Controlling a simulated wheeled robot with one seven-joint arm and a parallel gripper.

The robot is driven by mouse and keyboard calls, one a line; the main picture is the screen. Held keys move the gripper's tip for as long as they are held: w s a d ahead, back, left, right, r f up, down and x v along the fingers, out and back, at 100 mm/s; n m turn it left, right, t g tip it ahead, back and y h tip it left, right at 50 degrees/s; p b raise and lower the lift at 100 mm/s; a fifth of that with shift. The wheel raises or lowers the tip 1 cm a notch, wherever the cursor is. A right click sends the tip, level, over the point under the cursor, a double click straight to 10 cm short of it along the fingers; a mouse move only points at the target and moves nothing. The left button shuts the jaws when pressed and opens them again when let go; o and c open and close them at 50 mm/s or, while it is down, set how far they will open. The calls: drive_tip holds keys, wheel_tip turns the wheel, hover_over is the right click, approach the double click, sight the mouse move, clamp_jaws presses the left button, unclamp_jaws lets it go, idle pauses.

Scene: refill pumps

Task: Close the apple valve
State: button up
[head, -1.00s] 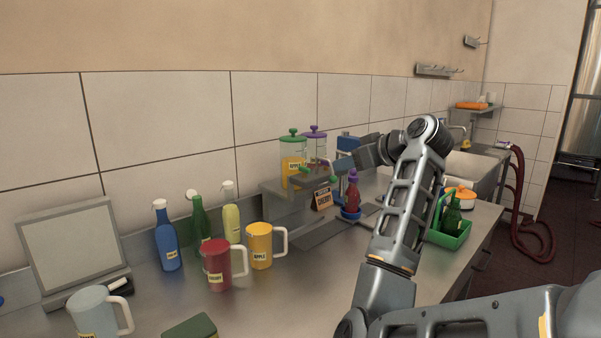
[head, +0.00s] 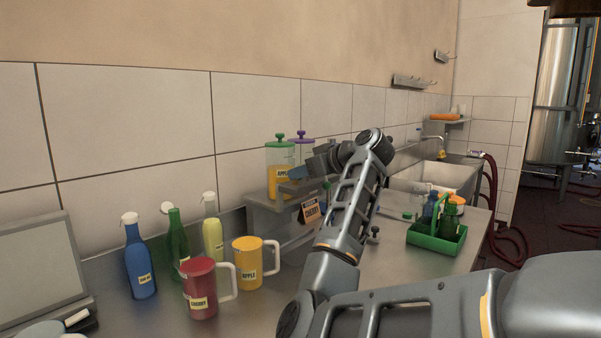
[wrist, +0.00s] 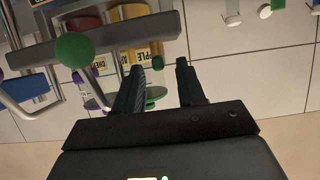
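The apple dispenser (head: 280,172) is a clear jar with a green lid and yellow juice, standing on a grey metal stand (head: 268,208) by the wall. In the upside-down wrist view its yellow APPLE label (wrist: 134,60) shows partly behind a finger. A green ball knob (wrist: 75,50) on a thin rod, seemingly a valve handle, is beside my gripper (wrist: 160,70). Contact with the knob cannot be told.
A purple-lidded jar (head: 302,150) stands behind the apple one. A CHERRY sign (head: 310,211) hangs in front. Red (head: 202,290) and yellow (head: 254,262) mugs and several bottles stand left. A green caddy (head: 437,238) and a sink (head: 440,178) are to the right.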

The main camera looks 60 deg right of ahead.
drive_tip(key=shift+w+d+f, duration=0.1)
drive_tip(key=shift+w+f, duration=0.1)
drive_tip(key=shift+w, duration=0.25)
clamp_jaws()
